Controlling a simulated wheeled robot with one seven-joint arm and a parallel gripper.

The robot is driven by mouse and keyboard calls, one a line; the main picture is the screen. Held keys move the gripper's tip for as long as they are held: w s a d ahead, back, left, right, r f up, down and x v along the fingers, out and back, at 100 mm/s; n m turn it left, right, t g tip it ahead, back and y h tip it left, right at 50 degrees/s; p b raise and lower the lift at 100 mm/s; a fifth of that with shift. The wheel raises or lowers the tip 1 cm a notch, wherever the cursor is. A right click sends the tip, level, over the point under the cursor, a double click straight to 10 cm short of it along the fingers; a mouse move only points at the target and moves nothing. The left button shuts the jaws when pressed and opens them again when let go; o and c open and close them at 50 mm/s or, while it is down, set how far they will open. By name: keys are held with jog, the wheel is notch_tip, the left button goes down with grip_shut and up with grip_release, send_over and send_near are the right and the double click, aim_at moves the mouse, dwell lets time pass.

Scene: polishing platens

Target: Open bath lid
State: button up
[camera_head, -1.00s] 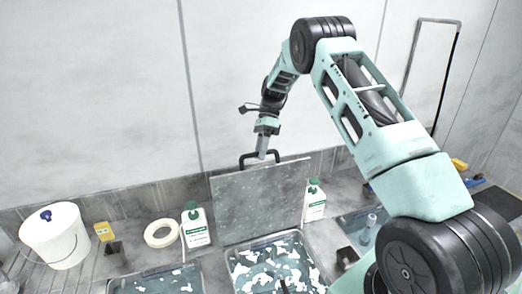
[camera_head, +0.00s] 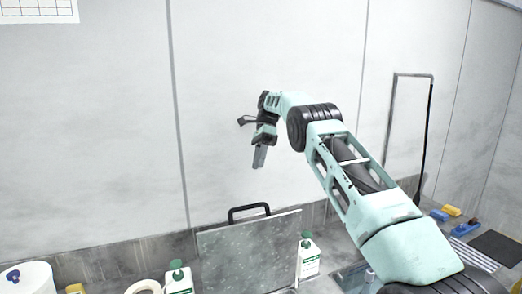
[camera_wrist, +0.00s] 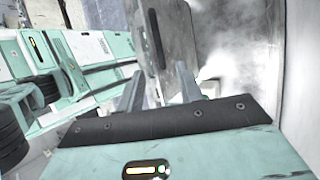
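The grey bath lid (camera_head: 250,252) stands raised and nearly upright in the head view, with its black handle (camera_head: 249,211) along the top edge. My gripper (camera_head: 258,166) is above the handle and apart from it, pointing down. In the wrist view my gripper (camera_wrist: 158,88) shows its two fingers spread with nothing held between them. A grey plate with a dark bar, probably the lid (camera_wrist: 143,40) and handle, shows beyond the fingers. The bath itself is below the head view's edge.
White bottles with green pumps stand left (camera_head: 178,279) and right (camera_head: 308,257) of the lid. A white bucket (camera_head: 27,278) and a tape roll (camera_head: 144,287) are at lower left. A pale wall (camera_head: 270,60) rises behind. Blue and yellow items (camera_head: 452,211) lie at right.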

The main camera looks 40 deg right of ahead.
jog(key=p+v, duration=0.3)
jog(key=p, duration=0.2)
jog(key=shift+r+p, duration=0.15)
jog(key=shift+p, duration=0.15)
dwell(0.4)
